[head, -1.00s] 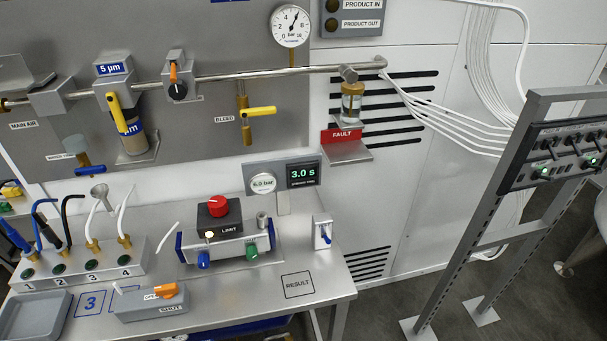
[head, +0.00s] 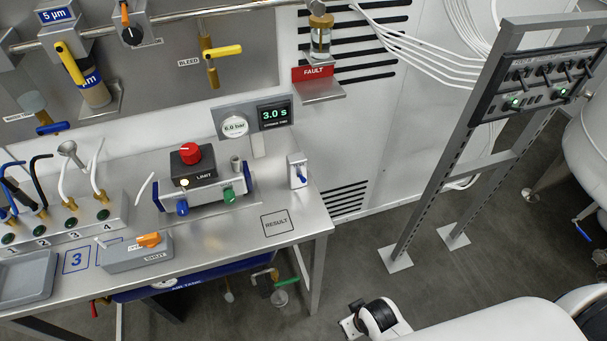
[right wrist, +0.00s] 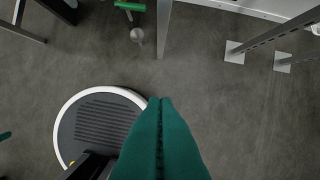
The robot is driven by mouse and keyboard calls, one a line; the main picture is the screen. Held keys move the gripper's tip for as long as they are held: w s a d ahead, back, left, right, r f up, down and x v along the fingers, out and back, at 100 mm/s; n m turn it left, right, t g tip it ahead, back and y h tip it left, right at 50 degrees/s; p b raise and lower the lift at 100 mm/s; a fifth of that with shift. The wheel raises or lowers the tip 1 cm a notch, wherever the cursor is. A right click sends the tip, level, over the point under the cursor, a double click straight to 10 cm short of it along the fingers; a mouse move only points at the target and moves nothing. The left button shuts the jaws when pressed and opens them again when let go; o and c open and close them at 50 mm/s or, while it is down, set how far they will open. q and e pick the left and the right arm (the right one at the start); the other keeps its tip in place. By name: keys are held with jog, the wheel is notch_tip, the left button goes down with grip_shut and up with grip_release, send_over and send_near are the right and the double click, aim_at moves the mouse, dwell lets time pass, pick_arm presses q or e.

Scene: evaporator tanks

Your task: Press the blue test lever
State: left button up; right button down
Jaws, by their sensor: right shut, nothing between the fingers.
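In the head view a small white box (head: 297,163) stands at the right end of the bench, with a blue lever (head: 301,180) on its front. Another blue knob or lever (head: 182,207) is on the front left of the unit marked LIMIT (head: 203,172), beside a green one. I cannot read which is the test lever. My right gripper (right wrist: 160,101) shows in the right wrist view as two dark green fingers, shut and empty, above bare floor. Its fingers do not show in the head view, where my white arm enters at the lower right. My left gripper is not in view.
The steel bench (head: 245,243) has a RESULT square (head: 276,222) and a grey box with an orange switch (head: 138,252). A blue tank (head: 185,278) sits below. A metal stand with a switch panel (head: 535,85) rises at right. Floor between bench and stand is clear.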

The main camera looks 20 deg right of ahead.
jog(key=w+r+t, duration=0.2)
jog(key=w+r, duration=0.1)
jog(key=r, duration=0.5)
jog(key=w+r+t, duration=0.1)
jog(key=w+r, duration=0.2)
jog(key=r, duration=0.6)
jog(key=w+a+r+t, duration=0.2)
jog(key=w+r+t, duration=0.3)
jog(key=w, duration=0.3)
jog(key=w+a+r+n+t+y, duration=0.1)
jog(key=w+a+r+t, duration=0.2)
jog(key=w+r+t, duration=0.2)
jog(key=w, duration=0.3)
jog(key=shift+w+r+t+p, duration=0.3)
jog(key=shift+w+p, duration=0.1)
jog(key=shift+d, duration=0.1)
jog(key=shift+w, duration=0.1)
